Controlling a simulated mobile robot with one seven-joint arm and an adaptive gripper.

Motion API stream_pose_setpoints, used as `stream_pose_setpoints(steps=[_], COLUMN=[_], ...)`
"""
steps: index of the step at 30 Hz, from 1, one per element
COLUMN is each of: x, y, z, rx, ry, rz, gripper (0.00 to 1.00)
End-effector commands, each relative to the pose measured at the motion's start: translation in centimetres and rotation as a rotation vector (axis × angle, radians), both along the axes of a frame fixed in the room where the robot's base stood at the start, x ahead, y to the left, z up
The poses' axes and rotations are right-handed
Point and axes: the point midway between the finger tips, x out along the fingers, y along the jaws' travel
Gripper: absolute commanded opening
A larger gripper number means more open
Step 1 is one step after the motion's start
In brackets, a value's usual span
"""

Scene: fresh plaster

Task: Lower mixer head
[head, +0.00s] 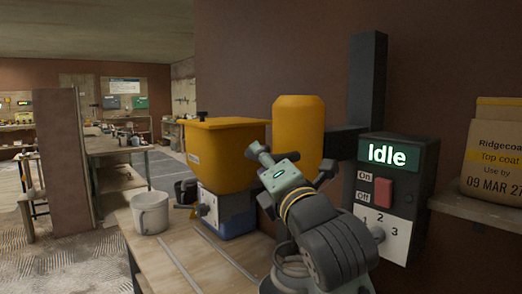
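The mixer head, a yellow rounded housing (298,125), stands at the centre of the head view. A dark horizontal bracket (343,142) joins it to a tall dark column (368,85). Its lower part is hidden behind my arm. My gripper (257,151) is in front of and below the housing, pointing up and left. Its fingers are small here, and I cannot tell whether they are open or touching anything.
A yellow hopper (222,140) on a blue-based machine (236,222) stands left of my arm. A grey bucket (150,213) sits on the wooden bench (165,258). A shelf (480,208) at right holds a "Ridgecoat" bag (496,155). Open floor (65,250) lies left.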

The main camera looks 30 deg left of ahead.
Motion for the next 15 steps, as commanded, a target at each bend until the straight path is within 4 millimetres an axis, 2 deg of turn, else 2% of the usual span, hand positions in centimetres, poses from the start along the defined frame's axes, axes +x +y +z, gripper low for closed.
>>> stream_pose_setpoints(steps=[6,15], x=[1.5,1.7], y=[1.9,2.2], z=[0.6,0.6], rx=[0.001,0.001], ry=[0.001,-0.001], rz=[0.0,0.0], gripper=[0.38,0.38])
